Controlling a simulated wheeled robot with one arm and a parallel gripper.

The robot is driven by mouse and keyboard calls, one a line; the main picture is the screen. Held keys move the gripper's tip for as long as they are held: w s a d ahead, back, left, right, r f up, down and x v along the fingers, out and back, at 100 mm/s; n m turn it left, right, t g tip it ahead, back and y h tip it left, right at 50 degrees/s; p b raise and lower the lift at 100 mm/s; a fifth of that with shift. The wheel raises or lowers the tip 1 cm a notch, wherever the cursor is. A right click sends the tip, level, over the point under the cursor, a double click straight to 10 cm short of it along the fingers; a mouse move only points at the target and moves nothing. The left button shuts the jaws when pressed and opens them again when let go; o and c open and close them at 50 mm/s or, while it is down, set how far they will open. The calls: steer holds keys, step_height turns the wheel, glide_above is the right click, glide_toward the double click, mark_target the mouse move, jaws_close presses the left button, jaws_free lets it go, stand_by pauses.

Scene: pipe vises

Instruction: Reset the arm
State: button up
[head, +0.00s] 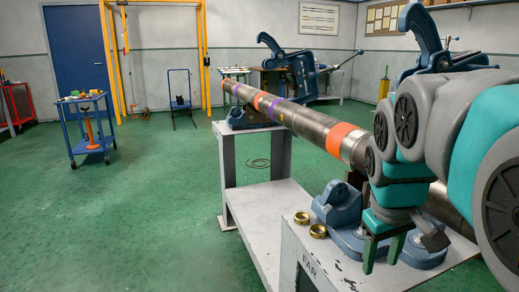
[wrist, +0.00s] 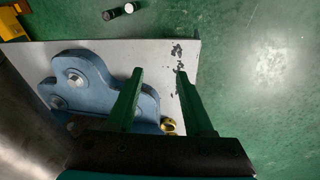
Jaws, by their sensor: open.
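My gripper (head: 382,250) points down over the front of the near grey stand, beside the blue vise base (head: 342,205). Its two green fingers are apart with nothing between them. In the wrist view the gripper (wrist: 160,85) shows its fingers spread above the pale stand top (wrist: 150,52), with the blue vise base (wrist: 85,80) to the left. My teal and grey arm is folded at the right of the head view and hides part of the near vise and the pipe.
A long steel pipe (head: 318,124) with orange and purple bands runs to the far vise (head: 290,65). Two brass rings (head: 317,230) lie on the near stand (head: 300,245). A blue cart (head: 88,125) stands at the left.

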steer(key=s+a+f+m+g, duration=0.1)
steer(key=s+a+f, duration=0.2)
steer(key=s+f, duration=0.4)
steer(key=s+a+f+m+g+y, duration=0.1)
steer(key=s+a+f, duration=0.3)
steer(key=s+f, duration=0.4)
steer(key=s+g, duration=0.1)
steer(key=s, duration=0.3)
steer(key=shift+s+f+m+g, duration=0.2)
steer(key=shift+f+m+g, duration=0.05)
steer(key=shift+m+g, duration=0.05)
stand_by(0.6)
